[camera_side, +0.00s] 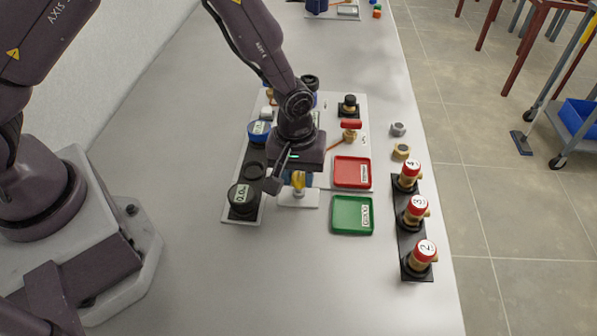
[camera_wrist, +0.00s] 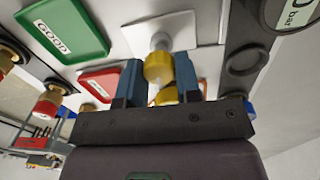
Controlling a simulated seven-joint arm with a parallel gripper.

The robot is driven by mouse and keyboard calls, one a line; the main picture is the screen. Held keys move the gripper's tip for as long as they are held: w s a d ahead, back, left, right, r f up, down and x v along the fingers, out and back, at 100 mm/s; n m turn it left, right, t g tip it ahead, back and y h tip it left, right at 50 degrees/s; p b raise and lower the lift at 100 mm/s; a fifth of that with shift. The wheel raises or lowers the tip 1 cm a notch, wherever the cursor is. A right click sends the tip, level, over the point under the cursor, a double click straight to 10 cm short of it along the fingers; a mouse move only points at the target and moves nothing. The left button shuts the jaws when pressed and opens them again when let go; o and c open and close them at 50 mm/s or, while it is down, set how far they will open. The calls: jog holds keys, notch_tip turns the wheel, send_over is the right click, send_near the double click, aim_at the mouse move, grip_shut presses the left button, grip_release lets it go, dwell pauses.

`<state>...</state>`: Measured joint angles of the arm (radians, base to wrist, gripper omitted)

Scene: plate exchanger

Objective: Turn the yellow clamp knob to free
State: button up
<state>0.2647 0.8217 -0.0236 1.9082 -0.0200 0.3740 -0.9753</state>
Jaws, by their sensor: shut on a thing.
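The yellow clamp knob (camera_side: 298,180) sits on a short pale stem above a small white plate (camera_side: 299,197), near the middle of the panel. My gripper (camera_side: 289,178) is right over it in the side view, pointing down and partly hiding it. In the wrist view the yellow knob (camera_wrist: 160,68) lies between the two blue fingers of my gripper (camera_wrist: 158,82), which are shut on it. The stem and the white plate (camera_wrist: 150,30) show beyond the knob. The knob's marks for free or clamped cannot be read.
A black gauge (camera_side: 242,198) is left of the knob, a blue gauge (camera_side: 259,132) behind it. The red tray (camera_side: 352,172) and green tray (camera_side: 352,215) lie to the right. Several red-capped valves (camera_side: 416,210) stand on a black strip. The table's front is clear.

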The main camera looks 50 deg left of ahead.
aim_at(299, 174)
jog(key=m, duration=0.4)
jog(key=shift+m, duration=0.3)
jog(key=m, duration=0.3)
jog(key=shift+r+m, duration=0.1)
jog(key=shift+m, duration=0.3)
jog(key=m, duration=0.3)
jog(key=shift+g, duration=0.3)
jog(key=shift+w+m, duration=0.1)
jog(key=shift+m, duration=1.9)
jog(key=o, duration=0.9)
notch_tip(299, 174, up, 13)
jog(key=shift+w+a+f, duration=0.1)
jog(key=shift+w+a, duration=0.05)
